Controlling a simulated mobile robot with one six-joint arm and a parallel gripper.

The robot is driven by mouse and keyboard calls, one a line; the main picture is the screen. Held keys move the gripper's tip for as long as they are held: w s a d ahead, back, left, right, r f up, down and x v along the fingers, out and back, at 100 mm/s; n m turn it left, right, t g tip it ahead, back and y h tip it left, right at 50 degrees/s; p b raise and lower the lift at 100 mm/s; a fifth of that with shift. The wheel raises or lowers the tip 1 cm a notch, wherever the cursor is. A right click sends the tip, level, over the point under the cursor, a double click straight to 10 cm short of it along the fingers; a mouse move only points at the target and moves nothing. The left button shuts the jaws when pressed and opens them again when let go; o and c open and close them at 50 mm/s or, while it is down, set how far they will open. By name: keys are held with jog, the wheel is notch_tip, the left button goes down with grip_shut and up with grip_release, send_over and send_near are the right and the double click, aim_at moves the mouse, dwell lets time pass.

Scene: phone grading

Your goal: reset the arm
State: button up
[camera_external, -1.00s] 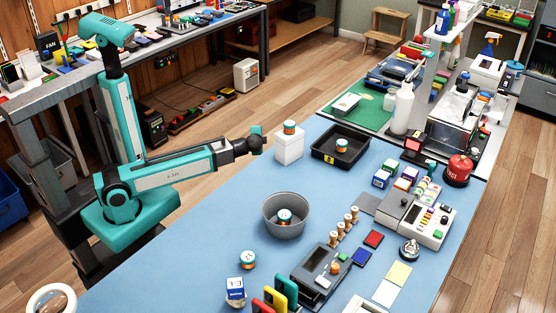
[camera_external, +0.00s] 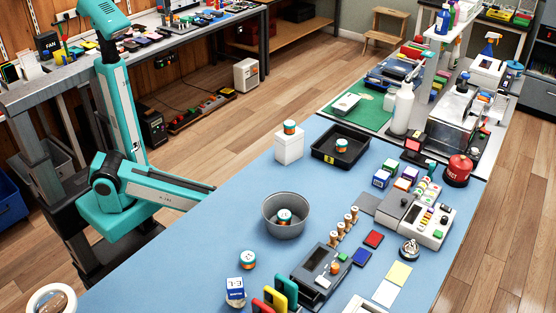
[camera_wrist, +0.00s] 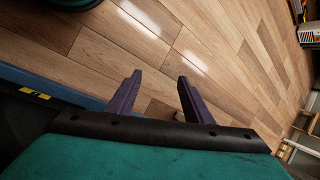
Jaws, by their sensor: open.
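My gripper (camera_wrist: 157,78) shows in the wrist view with its two purple fingers apart and nothing between them. Wooden floor (camera_wrist: 215,75) lies beyond the fingertips. In the external view, my teal arm (camera_external: 150,187) reaches from its base low toward the left edge of the blue table (camera_external: 225,215). The gripper itself does not show there; the far end of the arm is out of sight by the table edge.
On the table are a white block (camera_external: 289,150) with a striped round item on top, a black tray (camera_external: 324,151), a grey bowl (camera_external: 285,240) and a round striped item (camera_external: 248,260). The table's left side near my arm is bare.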

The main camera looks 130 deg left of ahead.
jog(key=w+d+f+m+t+p, duration=0.1)
jog(key=w+d+f+m+p, duration=0.1)
jog(key=d, duration=0.5)
jog(key=w+d+f+m+p, duration=0.1)
jog(key=d+f+m+p, duration=0.15)
jog(key=d, duration=0.55)
jog(key=w+d+f+m+t+p, duration=0.1)
jog(key=w+d+m+p, duration=0.1)
jog(key=d, duration=0.5)
jog(key=s+d+r+g+h+p, duration=0.1)
jog(key=s+d+r+p, duration=0.1)
jog(key=d, duration=0.6)
jog(key=s+d+r+n+g+h+p, duration=0.1)
jog(key=s+d+p, duration=0.3)
jog(key=d, duration=0.5)
jog(key=s+r+h, duration=0.1)
jog(key=s, duration=0.1)
jog(key=shift+s+d+r, duration=0.2)
jog(key=shift+s+d, duration=0.05)
jog(key=shift+s, duration=0.15)
